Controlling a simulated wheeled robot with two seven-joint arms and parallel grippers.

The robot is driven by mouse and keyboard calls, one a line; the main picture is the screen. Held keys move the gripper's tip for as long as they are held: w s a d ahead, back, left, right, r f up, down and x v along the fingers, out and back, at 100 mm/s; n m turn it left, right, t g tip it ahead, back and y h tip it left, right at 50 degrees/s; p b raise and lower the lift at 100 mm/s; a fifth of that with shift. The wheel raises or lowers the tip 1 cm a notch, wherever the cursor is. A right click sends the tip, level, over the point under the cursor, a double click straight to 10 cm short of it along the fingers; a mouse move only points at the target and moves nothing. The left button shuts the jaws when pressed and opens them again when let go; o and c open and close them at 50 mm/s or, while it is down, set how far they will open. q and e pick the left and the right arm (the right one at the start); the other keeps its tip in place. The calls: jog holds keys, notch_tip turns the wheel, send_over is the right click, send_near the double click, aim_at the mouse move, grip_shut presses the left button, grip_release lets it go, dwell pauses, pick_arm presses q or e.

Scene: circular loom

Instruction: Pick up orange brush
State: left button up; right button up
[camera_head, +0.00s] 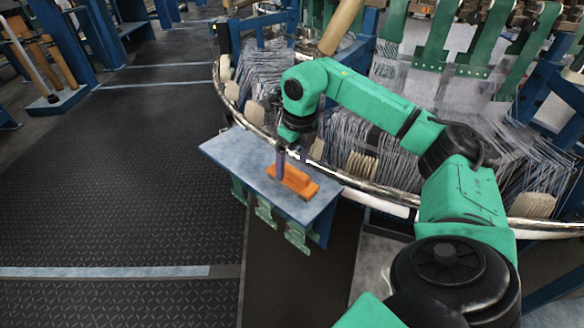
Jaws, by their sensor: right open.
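The orange brush (296,182) lies on a small grey-blue shelf (234,150) fixed at the rim of the loom. My right arm comes in from the right and bends down over the shelf. My right gripper (291,160) points down at the brush, with its fingers at the brush's upper left part. The fingers are open, and one seems to overlap the brush's near side. I cannot tell whether they touch it. My left gripper is not in view.
The loom's curved metal rail (383,193) runs behind the shelf, with many thin wires above it. Green brackets (298,237) hang under the shelf. The dark patterned floor (130,180) to the left is clear. A blue post stand (58,100) stands at far left.

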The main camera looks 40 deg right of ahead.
jog(key=f, duration=0.3)
jog(key=shift+w+d+f, duration=0.1)
jog(key=shift+w+f, duration=0.15)
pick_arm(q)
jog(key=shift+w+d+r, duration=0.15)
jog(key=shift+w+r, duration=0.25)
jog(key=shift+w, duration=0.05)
pick_arm(e)
jog(key=shift+r, duration=0.1)
grip_shut()
jog(key=shift+r, duration=0.1)
jog(key=shift+r, duration=0.35)
notch_tip(320, 180, up, 13)
jog(key=p, duration=0.4)
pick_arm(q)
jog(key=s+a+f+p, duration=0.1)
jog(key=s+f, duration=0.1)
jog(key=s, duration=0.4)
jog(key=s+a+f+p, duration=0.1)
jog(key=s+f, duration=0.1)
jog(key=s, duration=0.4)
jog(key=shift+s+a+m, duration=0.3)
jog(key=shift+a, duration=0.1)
pick_arm(e)
notch_tip(320, 180, up, 6)
send_over(292, 169)
jog(key=shift+w, duration=0.1)
